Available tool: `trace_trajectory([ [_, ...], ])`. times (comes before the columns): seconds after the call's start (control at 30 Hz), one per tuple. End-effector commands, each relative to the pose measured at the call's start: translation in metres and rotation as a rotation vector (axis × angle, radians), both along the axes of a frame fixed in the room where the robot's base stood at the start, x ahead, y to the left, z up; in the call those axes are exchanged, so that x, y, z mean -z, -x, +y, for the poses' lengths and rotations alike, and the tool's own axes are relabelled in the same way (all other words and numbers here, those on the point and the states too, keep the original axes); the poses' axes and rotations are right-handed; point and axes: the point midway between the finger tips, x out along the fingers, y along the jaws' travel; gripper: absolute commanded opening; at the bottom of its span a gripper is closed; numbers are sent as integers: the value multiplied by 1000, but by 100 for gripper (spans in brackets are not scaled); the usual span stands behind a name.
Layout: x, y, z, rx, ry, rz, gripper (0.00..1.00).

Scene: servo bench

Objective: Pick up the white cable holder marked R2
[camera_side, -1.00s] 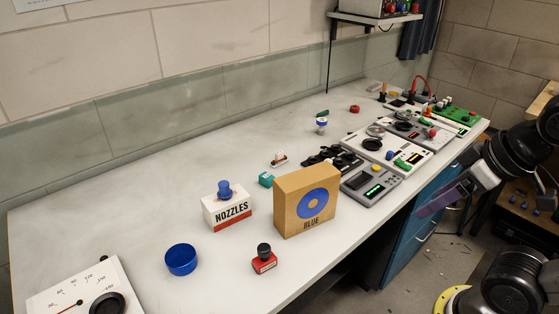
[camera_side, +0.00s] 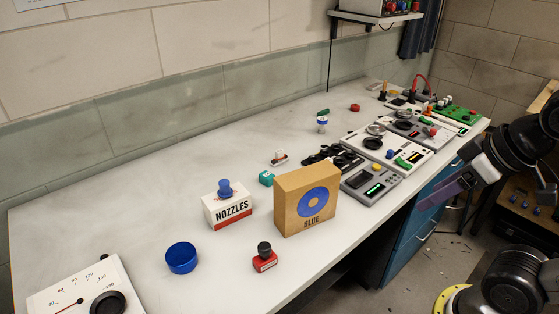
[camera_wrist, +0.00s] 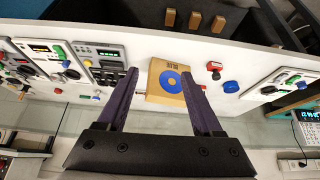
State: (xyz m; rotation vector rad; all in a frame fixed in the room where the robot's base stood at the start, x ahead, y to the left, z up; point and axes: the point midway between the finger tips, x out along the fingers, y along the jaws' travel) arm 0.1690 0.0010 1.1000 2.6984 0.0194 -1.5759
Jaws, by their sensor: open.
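I cannot read an R2 mark on anything. A small white piece (camera_side: 280,155) with an orange-brown part at its base stands mid-bench behind the cardboard box in the side view; I cannot tell whether it is the cable holder. My gripper (camera_side: 425,206) is in the side view at the right, beyond the bench's front edge, apart from everything on the bench. In the wrist view my gripper (camera_wrist: 160,76) shows two purple fingers spread apart with nothing held between them. The cardboard box appears between the fingers, farther away.
The cardboard box marked BLUE (camera_side: 292,213) stands near the front edge. Beside it are a NOZZLES box (camera_side: 230,214), a blue bowl (camera_side: 181,259) and a red block with a black knob (camera_side: 264,262). Instrument panels (camera_side: 372,188) crowd the right. The back left of the bench is clear.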

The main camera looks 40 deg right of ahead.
Motion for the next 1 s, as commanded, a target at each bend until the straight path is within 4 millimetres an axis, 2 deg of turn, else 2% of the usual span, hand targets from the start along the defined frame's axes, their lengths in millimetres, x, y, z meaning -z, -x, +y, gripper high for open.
trace_trajectory([
  [0.17,-52,-38,1,-23,6,-92,68],
  [0.3,-92,-89,0,-34,13,-124,68],
  [0.37,-105,-113,-1,-36,15,-132,68],
  [0.5,-125,-174,-6,-39,20,-136,68],
  [0.63,-130,-233,-13,-38,22,-129,68],
  [0.77,-121,-291,-21,-34,22,-113,68],
  [0.87,-105,-333,-30,-29,22,-94,68],
  [1.0,-68,-387,-42,-19,19,-55,68],
])
